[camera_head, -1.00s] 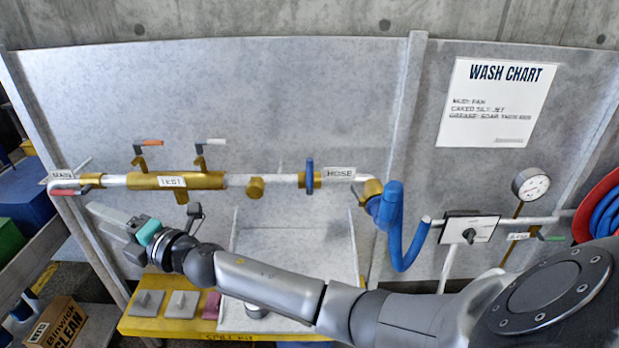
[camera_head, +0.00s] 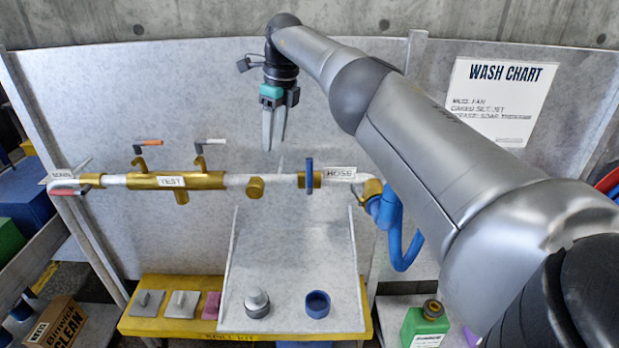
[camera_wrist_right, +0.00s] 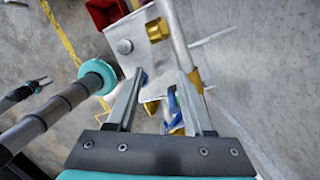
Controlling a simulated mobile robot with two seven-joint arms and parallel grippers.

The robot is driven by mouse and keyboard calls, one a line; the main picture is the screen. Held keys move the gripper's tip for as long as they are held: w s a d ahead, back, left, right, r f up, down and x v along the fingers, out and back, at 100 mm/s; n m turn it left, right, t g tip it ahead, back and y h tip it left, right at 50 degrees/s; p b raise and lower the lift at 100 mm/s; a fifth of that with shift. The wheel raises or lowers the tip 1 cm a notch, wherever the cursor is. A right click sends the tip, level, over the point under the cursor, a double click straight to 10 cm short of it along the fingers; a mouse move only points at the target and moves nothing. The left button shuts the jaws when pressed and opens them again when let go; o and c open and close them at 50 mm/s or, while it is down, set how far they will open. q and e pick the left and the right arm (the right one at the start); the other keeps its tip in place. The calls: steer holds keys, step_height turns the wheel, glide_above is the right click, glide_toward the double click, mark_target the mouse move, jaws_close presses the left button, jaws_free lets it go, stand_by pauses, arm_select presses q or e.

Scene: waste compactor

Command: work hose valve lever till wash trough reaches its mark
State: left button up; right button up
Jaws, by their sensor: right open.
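The hose valve lever appears as a blue handle (camera_head: 309,176) on the pipe beside the HOSE label (camera_head: 340,173). It stands upright, across the pipe. My right gripper (camera_head: 272,147) hangs fingers down, above the pipe and left of the handle. It is open and empty, apart from the pipe. In the right wrist view its two fingers (camera_wrist_right: 160,78) stand apart, with brass and blue fittings beyond them. A sloped grey panel with raised sides (camera_head: 285,230) stands below the pipe; I cannot tell whether it is the wash trough, and no mark shows. A small dark pincer shape at the right wrist view's left may be my left gripper (camera_wrist_right: 28,90).
Red (camera_head: 152,142) and white (camera_head: 210,141) levers stand on the TEST pipe (camera_head: 170,181). A blue hose (camera_head: 400,245) loops down at the right end. A yellow bench (camera_head: 190,326) carries small blocks. My right arm covers the gauge and much of the right side.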

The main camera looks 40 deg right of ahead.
step_height(320, 180, up, 4)
steer(key=m+g, duration=0.1)
steer(key=g, duration=0.1)
glide_above(309, 189)
steer(key=shift+w+d+h, duration=0.25)
steer(key=shift+w+h, duration=0.1)
steer(key=shift+h, duration=0.05)
steer(key=shift+s+d+f, duration=0.15)
step_height(309, 189, down, 5)
steer(key=b, duration=0.2)
steer(key=shift+f+b, duration=0.1)
steer(key=shift+b, duration=0.2)
step_height(309, 189, down, 10)
steer(key=shift+r+p, duration=0.2)
steer(key=shift+p, duration=0.25)
jaws_close()
